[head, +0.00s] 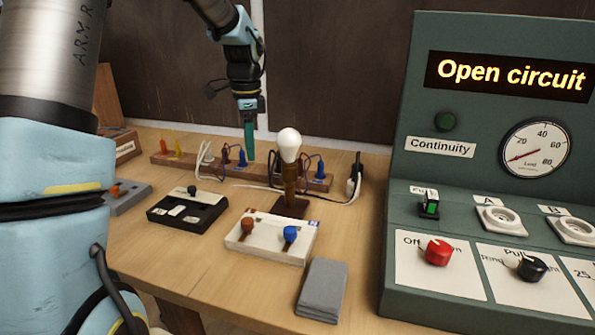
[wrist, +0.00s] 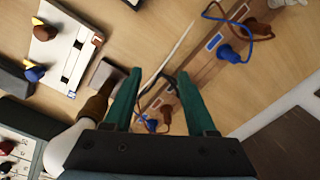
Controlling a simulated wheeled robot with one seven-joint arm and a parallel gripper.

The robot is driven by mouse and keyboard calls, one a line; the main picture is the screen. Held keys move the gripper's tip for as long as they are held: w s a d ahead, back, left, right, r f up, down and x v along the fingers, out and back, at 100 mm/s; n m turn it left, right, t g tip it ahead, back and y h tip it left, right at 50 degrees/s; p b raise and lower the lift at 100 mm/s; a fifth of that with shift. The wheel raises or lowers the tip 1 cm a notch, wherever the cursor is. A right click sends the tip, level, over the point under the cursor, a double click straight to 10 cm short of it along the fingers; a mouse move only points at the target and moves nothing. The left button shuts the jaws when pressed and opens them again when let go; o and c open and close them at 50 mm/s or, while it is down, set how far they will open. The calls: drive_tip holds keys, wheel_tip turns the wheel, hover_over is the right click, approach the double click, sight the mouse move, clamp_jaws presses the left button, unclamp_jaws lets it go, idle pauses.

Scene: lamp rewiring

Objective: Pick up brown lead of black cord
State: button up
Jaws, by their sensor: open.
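My gripper (head: 249,153) points down over the wooden strip (head: 268,178) at the back of the bench, left of the lamp. In the wrist view its green fingers (wrist: 158,74) are apart with nothing held. A black cord (wrist: 171,79) shows between and beyond them. A brown lead (wrist: 165,117) and a blue lead (wrist: 150,125) sit side by side on the strip, partly hidden between the fingers. Another blue lead (wrist: 231,53) and brown lead (wrist: 255,27) stand up the strip, right of the fingers. I cannot trace which brown lead joins the black cord.
The lamp (head: 290,147) stands close to my gripper's right. A green test panel (head: 415,160) fills the right.

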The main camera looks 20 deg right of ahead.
sight(300, 159)
drive_tip(key=d+m, duration=0.3)
drive_tip(key=d, duration=0.1)
drive_tip(key=w+d+r+m, duration=0.1)
drive_tip(key=d+m, duration=0.2)
drive_tip(key=d, duration=0.2)
drive_tip(key=d+r+m, duration=0.1)
drive_tip(key=d+m, duration=0.2)
drive_tip(key=d, duration=0.1)
drive_tip(key=shift+w+d, duration=0.35)
drive_tip(key=shift+w, duration=0.05)
wheel_tip(300, 159, down, 5)
drive_tip(key=shift+d, duration=0.15)
drive_tip(key=shift+s+f+p, duration=0.2)
drive_tip(key=shift+f+p, duration=0.9)
drive_tip(key=shift+f, duration=1.6)
drive_tip(key=shift+c, duration=0.3)
clamp_jaws()
